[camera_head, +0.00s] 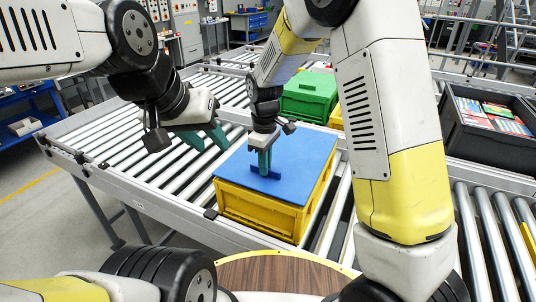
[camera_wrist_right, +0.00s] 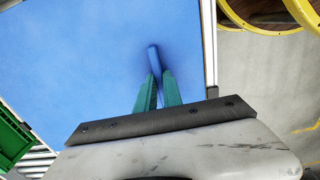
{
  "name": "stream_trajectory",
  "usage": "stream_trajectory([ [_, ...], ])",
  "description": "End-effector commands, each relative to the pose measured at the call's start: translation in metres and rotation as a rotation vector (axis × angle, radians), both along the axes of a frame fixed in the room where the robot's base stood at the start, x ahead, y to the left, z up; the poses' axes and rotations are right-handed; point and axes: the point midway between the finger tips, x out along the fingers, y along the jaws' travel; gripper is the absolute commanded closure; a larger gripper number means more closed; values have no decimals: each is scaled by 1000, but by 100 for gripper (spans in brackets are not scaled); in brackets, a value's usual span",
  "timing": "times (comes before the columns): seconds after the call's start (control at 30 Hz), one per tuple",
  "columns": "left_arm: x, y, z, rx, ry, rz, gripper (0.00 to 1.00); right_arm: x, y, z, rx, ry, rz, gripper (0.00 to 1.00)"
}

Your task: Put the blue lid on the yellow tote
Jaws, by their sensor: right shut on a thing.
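The blue lid (camera_head: 301,156) lies over the top of the yellow tote (camera_head: 261,210) on the roller conveyor in the head view. It appears to cover the tote's opening; whether it is fully seated I cannot tell. My right gripper (camera_head: 264,166) points down at the lid's left-front part and is shut on its raised blue handle. In the right wrist view the green fingers (camera_wrist_right: 157,92) pinch the handle (camera_wrist_right: 153,60), with the lid's flat top (camera_wrist_right: 70,70) spread beyond. My left gripper (camera_head: 207,139) hangs over the rollers left of the tote, its green fingers apart and empty.
A green tote (camera_head: 309,97) stands behind the yellow one, with another yellow container (camera_head: 335,117) partly hidden beside it. A dark crate (camera_head: 488,130) with colourful packages is at the right. Rollers (camera_head: 140,145) left of the tote are clear.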

Motion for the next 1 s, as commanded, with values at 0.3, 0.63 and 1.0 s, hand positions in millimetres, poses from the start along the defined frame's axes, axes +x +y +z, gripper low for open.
stream_trajectory([
  [0.3, 0, 0, 0, 0, 0, 0, 64, 1, 0, -1, 0, -2, 1, 100],
  [0.63, 0, 0, 0, 0, 0, 0, 64, 0, 0, -7, 0, -2, 1, 100],
  [1.0, 0, 0, 0, 0, 0, 0, 64, 1, 0, -14, 0, -2, 1, 100],
])
